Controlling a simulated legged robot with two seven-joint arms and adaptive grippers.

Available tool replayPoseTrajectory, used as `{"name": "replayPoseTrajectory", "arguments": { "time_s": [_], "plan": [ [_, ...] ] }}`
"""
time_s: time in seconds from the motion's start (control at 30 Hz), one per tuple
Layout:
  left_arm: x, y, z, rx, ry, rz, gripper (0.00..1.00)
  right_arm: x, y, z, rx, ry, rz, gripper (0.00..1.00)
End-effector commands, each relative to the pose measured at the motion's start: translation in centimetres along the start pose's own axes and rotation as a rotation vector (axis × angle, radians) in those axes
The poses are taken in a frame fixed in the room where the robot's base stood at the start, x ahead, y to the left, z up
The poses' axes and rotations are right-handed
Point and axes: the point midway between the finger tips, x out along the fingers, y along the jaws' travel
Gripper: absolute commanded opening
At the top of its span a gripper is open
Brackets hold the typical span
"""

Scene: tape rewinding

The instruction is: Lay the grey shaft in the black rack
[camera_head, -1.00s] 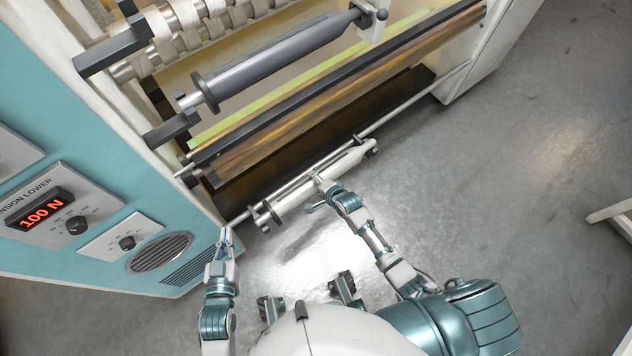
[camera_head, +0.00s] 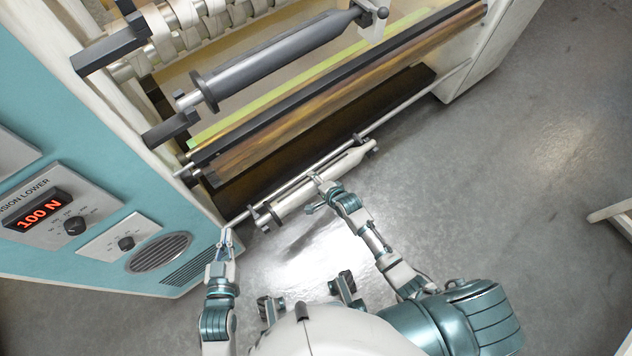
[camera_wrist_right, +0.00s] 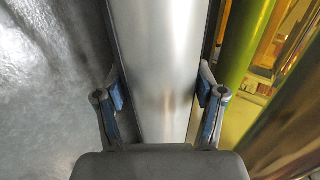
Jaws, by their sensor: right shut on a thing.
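Black bracket-like pieces, possibly the black rack (camera_head: 264,216), show beside the shaft near a white roller (camera_head: 345,163). I cannot tell whether the shaft touches them.
A dark grey roller (camera_head: 280,62) with black flanges lies higher in the machine. A brown-gold roll (camera_head: 340,98) runs below it. The teal panel (camera_head: 110,215) with a red display stands at the left. Grey floor (camera_head: 500,190) is open at the right.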

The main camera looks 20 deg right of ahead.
Motion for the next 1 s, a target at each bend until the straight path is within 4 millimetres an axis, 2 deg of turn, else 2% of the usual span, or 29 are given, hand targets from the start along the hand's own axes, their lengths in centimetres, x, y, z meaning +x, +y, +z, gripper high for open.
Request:
{"name": "replayPoseTrajectory", "arguments": {
  "time_s": [0.03, 0.77, 0.8, 0.9, 1.0],
  "plan": [
    [0.0, 0.0, 0.0, 0.0, 0.0, 0.0, 0.0, 0.0, -0.4, -0.1, 0.0, 0.001, -0.01, 0.03],
    [0.1, 0.0, 0.8, -0.002, -0.007, 0.0, 0.0, 0.8, 0.6, 0.0, 0.001, 0.0, -0.007, 0.03],
    [0.1, 0.0, 0.7, -0.002, -0.007, 0.0, 0.0, 0.8, 0.6, 0.0, 0.001, 0.0, -0.007, 0.77],
    [0.1, 0.0, 0.7, -0.002, -0.007, 0.0, 0.0, 0.8, 0.7, 0.0, 0.001, 0.0, -0.005, 0.99],
    [0.2, 0.0, 0.7, -0.002, -0.007, 0.0, 0.0, 0.8, 0.8, 0.0, 0.001, 0.0, -0.003, 0.99]
  ]
}}
